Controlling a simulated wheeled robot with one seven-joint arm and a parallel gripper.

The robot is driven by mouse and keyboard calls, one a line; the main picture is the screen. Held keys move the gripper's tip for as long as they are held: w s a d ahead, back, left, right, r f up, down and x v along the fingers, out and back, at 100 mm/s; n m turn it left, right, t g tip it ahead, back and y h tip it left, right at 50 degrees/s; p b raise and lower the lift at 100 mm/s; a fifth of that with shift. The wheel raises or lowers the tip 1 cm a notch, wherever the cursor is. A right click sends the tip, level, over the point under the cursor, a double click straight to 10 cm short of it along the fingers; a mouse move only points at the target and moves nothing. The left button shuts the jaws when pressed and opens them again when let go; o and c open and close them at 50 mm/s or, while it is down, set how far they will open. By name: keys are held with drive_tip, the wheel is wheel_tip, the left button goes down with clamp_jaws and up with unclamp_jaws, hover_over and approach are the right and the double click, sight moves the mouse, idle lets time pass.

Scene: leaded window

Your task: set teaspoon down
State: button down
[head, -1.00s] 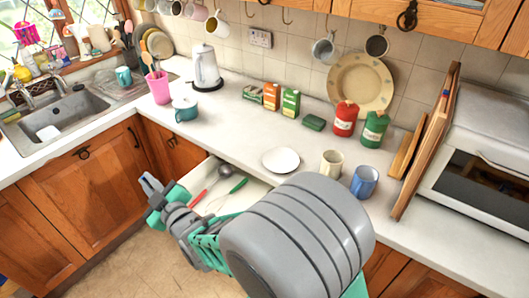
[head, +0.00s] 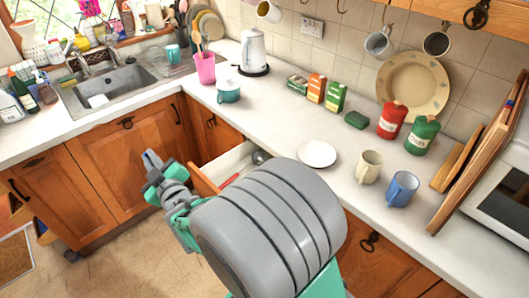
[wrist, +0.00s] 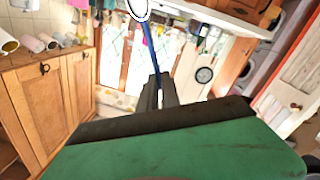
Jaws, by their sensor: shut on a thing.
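My gripper (head: 152,163) is at the left end of my arm in the head view, out over the floor in front of the cabinets and left of the open drawer. In the wrist view my gripper (wrist: 156,92) is shut on the teaspoon, held by its blue handle (wrist: 150,48). The teaspoon's pale bowl (wrist: 138,9) points away from the fingers and is cut by the top edge.
An open drawer (head: 206,182) with utensils is partly hidden by my arm. The worktop (head: 268,118) holds a white plate (head: 317,154), cream mug (head: 369,166), blue mug (head: 402,188), teal mug (head: 228,91) and kettle (head: 254,50). Bare worktop lies between teal mug and plate.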

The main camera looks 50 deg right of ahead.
drive_tip(key=s+d+m+g+h+b, duration=0.25)
drive_tip(key=s+d+m+h, duration=0.2)
drive_tip(key=d, duration=0.65)
drive_tip(key=s+d+m+g+h+b, duration=0.25)
drive_tip(key=s+d+h, duration=0.25)
drive_tip(key=d, duration=0.6)
drive_tip(key=s+d+r+m+g+h+b, duration=0.15)
drive_tip(key=s+d+m+g, duration=0.35)
drive_tip(key=s, duration=0.6)
drive_tip(key=s+d+r+m+g+h+b, duration=0.1)
drive_tip(key=s+d+r+m+g+h, duration=0.15)
drive_tip(key=s+d+g, duration=0.5)
drive_tip(key=w+d+f+p, duration=0.1)
drive_tip(key=w+d+f, duration=0.1)
drive_tip(key=d+f, duration=0.4)
drive_tip(key=w+d+f+t+p, duration=0.1)
drive_tip(key=w+d+f, duration=0.1)
drive_tip(key=d+f, duration=0.4)
drive_tip(key=shift+w+f, duration=0.25)
drive_tip(key=shift+f, duration=0.2)
drive_tip(key=shift+f, duration=0.1)
